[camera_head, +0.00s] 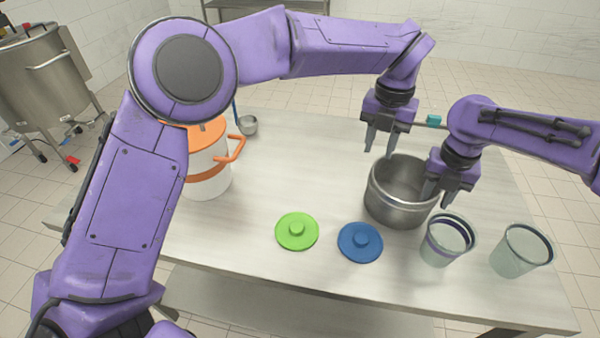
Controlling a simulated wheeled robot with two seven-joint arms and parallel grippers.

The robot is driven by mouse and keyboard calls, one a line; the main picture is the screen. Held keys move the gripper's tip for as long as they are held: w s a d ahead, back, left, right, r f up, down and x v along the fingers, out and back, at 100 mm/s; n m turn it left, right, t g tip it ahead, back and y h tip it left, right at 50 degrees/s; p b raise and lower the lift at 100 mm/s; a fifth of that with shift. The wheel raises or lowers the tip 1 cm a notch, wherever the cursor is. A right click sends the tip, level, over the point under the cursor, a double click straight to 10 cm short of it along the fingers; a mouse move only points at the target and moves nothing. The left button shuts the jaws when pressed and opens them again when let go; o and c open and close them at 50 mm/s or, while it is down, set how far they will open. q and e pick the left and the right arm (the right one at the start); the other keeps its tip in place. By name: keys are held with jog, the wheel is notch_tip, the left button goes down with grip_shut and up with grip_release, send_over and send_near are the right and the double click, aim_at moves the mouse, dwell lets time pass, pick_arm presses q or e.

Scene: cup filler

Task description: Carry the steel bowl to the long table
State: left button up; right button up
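The steel bowl (386,204), deep and pot-like, stands upright on a pale table (240,260), right of the middle. My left gripper (381,145) is open and empty, pointing down above the bowl's far left rim. My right gripper (438,195) is at the bowl's right rim with its fingers apart, one over the bowl's opening and one outside. I cannot tell whether either finger touches the rim. The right gripper hides part of the rim. I cannot tell whether this table is the long table.
A green lid (297,232) and a blue lid (360,243) lie before the bowl. Two clear cups (440,247) (520,252) stand to its right. A white-and-orange container (207,165) and a ladle (248,125) are at left. A steel tank (45,85) stands on the floor.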

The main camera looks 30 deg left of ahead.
notch_tip(320, 180, up, 12)
dwell(0.4)
